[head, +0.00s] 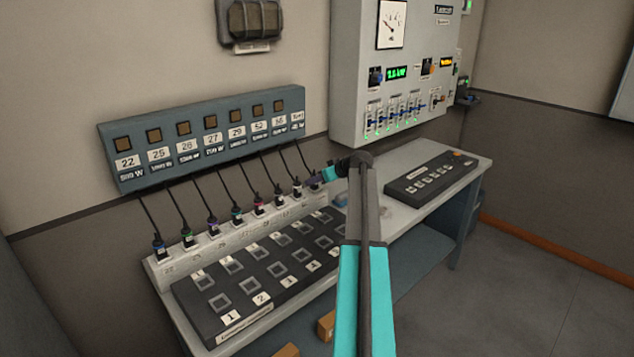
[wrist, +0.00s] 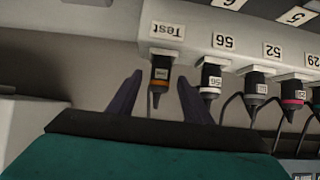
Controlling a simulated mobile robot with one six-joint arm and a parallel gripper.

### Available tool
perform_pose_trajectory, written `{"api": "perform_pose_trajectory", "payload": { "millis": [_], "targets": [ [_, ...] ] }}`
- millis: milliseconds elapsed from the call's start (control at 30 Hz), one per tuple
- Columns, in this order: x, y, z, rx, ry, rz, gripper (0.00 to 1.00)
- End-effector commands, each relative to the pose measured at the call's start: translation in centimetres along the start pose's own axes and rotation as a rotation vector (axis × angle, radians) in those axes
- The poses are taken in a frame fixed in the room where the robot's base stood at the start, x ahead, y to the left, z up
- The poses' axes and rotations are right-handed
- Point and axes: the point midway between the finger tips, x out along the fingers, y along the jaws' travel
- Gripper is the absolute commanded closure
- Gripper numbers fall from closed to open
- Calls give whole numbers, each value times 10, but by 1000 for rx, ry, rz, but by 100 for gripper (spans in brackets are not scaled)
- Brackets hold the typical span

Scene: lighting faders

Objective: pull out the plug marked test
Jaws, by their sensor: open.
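The test plug (wrist: 160,74) is dark with an orange band and sits in its socket under the upside-down "Test" label (wrist: 167,30) in the wrist view. Its cable hangs from its back end. My gripper (wrist: 159,80) is open, with one dark finger on each side of the plug and visible gaps between. Plug 56 (wrist: 210,79) stands just right of the right finger. In the head view my gripper (head: 320,178) is at the far right end of the plug row, and it largely hides the test plug there.
Several other cabled plugs (head: 236,213) line the white socket strip (head: 170,272) in the head view. A numbered sign board (head: 210,140) hangs above. A black switch panel (head: 255,282) lies in front, and a smaller control box (head: 430,175) stands right of my arm.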

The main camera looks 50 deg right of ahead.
Motion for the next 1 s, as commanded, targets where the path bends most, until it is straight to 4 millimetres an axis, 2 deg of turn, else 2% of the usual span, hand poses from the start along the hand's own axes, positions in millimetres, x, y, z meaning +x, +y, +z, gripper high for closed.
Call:
{"api": "perform_pose_trajectory", "payload": {
  "millis": [167, 267, 433, 467, 1000],
  "targets": [
    [0, 0, 0, 0, 0, 0, 55],
    [0, 0, 0, 0, 0, 1, 68],
    [-1, 0, 0, 0, 0, 1, 97],
    [-1, 0, 0, 0, 0, 1, 99],
    [-4, 0, -5, 0, 2, 1, 99]
  ]
}}
